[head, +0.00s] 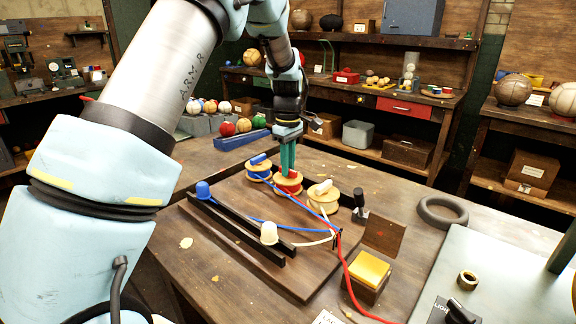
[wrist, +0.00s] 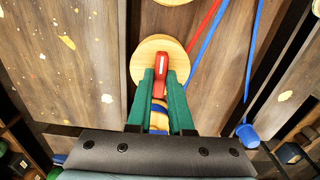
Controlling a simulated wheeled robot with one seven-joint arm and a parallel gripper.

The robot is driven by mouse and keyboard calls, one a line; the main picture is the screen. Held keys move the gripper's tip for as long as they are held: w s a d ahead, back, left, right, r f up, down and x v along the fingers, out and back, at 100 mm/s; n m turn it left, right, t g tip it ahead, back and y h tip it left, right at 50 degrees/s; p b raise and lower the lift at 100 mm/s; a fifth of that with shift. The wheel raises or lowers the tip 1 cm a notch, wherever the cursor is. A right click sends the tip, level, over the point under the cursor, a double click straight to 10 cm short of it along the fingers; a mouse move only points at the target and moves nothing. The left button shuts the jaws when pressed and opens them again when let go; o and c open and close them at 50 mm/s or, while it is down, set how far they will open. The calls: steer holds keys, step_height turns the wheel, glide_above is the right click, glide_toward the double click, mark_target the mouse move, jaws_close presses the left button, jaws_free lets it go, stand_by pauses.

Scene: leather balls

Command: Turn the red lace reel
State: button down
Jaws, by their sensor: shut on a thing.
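The red lace reel (head: 288,188) is the middle one in a row of three wooden reels on a board. My gripper (head: 288,172) reaches down to it from above, its green fingers shut on the reel's red handle. In the wrist view the red handle (wrist: 160,76) sits between the fingertips (wrist: 160,80), over the round wooden disc (wrist: 145,58). A red lace (head: 345,262) runs from the reel across the board and off the table's front. The fingers hide part of the reel.
The blue reel (head: 258,171) and the cream reel (head: 324,203) stand close on either side. Black rails with a blue peg (head: 203,190) and a cream peg (head: 269,233) lie in front. A yellow pad (head: 369,268) and a dark ring (head: 442,211) are to the right.

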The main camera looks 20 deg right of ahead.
steer(key=m, duration=1.2)
steer(key=shift+m+p, duration=0.3)
steer(key=m+p, duration=0.1)
steer(key=m, duration=0.5)
steer(key=shift+r, duration=0.1)
steer(key=m+p, duration=0.1)
steer(key=m, duration=0.4)
steer(key=shift+m, duration=0.5)
steer(key=c, duration=0.8)
jaws_free()
step_height(320, 180, up, 11)
steer(key=b, duration=0.2)
steer(key=shift+b, duration=0.3)
